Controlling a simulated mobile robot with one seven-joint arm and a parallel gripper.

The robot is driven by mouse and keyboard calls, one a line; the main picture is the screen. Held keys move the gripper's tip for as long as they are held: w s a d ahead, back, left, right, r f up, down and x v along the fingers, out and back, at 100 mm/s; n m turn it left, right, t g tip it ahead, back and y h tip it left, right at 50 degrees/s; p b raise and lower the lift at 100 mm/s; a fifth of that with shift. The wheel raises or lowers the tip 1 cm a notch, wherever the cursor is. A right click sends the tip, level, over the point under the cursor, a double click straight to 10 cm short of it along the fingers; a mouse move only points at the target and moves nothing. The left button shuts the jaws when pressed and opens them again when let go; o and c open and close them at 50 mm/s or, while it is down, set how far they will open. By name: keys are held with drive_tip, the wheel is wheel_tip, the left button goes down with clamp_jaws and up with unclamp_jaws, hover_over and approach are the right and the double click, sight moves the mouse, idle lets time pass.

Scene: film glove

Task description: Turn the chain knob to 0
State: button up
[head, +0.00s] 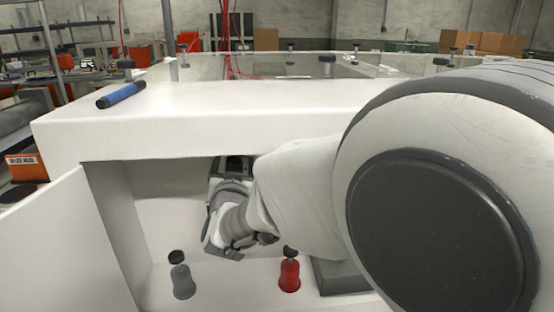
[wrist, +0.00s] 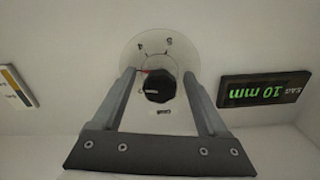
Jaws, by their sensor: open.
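The chain knob appears to be the black knob (wrist: 158,86) in the wrist view, on a pale round dial (wrist: 152,46) with small marks and a red pointer line at its upper left. The dial's lettering is upside down and too small to read surely. My gripper (wrist: 158,74) is open, with one finger on each side of the knob. I cannot tell whether the fingers touch it. In the head view my gripper (head: 233,165) reaches into the white cabinet recess, and the knob is hidden there.
A grey bottle (head: 182,280) and a red bottle (head: 289,272) stand on the recess floor below my arm. A blue cylinder (head: 121,95) lies on the white top (head: 230,105).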

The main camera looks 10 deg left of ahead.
clamp_jaws()
idle(0.4)
drive_tip(key=shift+p, duration=0.35)
drive_tip(key=n+p, duration=0.2)
drive_tip(key=n, duration=0.1)
drive_tip(key=shift+r, duration=0.2)
drive_tip(key=n+p, duration=0.4)
drive_tip(key=n, duration=0.2)
drive_tip(key=shift+p, duration=0.3)
drive_tip(key=n+p, duration=0.3)
drive_tip(key=n, duration=0.2)
drive_tip(key=shift+d+n+p, duration=0.1)
drive_tip(key=shift+n+p, duration=0.2)
drive_tip(key=shift+n, duration=0.1)
drive_tip(key=shift+n+p, duration=1.55)
drive_tip(key=shift+n, duration=0.95)
